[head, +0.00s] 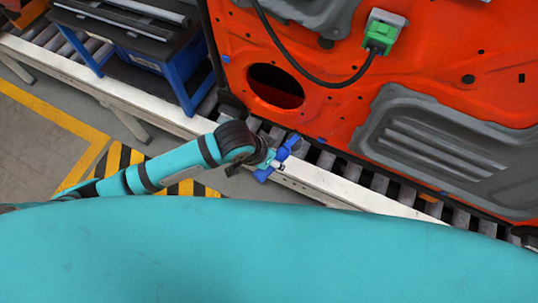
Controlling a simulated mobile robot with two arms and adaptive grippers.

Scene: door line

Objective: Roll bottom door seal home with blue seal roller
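The orange-red door (420,80) stands at the upper right with its inner face towards me. A dark seal strip (375,163) runs along its bottom edge, just behind the pale conveyor rail; I cannot tell how well it is seated. My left gripper (270,158) reaches in from the left to the door's lower left corner. It appears shut on the blue seal roller (290,146), which sits over the rail close to the bottom edge. The gripper partly hides the roller, and I cannot tell whether it touches the seal. My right gripper is not in view.
A roller conveyor with a pale rail (350,190) runs below the door. A blue rack (150,62) with dark strips stands on it at the upper left. A green and grey connector (382,32) with a black cable hangs on the door. Yellow-striped floor is clear at lower left.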

